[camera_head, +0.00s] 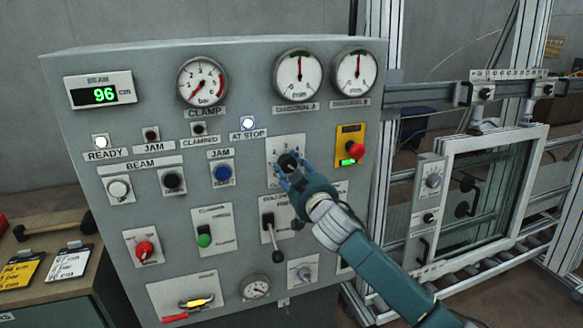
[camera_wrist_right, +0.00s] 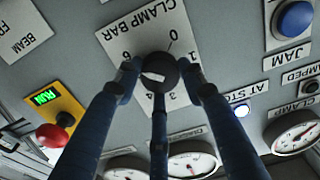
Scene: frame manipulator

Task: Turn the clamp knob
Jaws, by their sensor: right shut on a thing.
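The clamp knob (camera_head: 289,161) is a black round knob on a white plate in the upper middle of the grey control panel (camera_head: 80,140). In the right wrist view the knob (camera_wrist_right: 158,72) sits on the plate marked "CLAMP BAR" (camera_wrist_right: 133,22), with a white mark on its face. My right gripper (camera_head: 284,172) has its blue fingers around the knob and is shut on it; the fingers also show in the wrist view (camera_wrist_right: 160,90). The clamp gauge (camera_head: 202,81) at the panel's top has its red needle toward the lower left. My left gripper is not in view.
A red emergency button (camera_head: 355,149) on a yellow plate is right of the knob. A blue jam button (camera_head: 222,172) is to its left. A black lever (camera_head: 273,238) hangs below, near my right wrist. A metal-framed window (camera_head: 487,195) stands at right.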

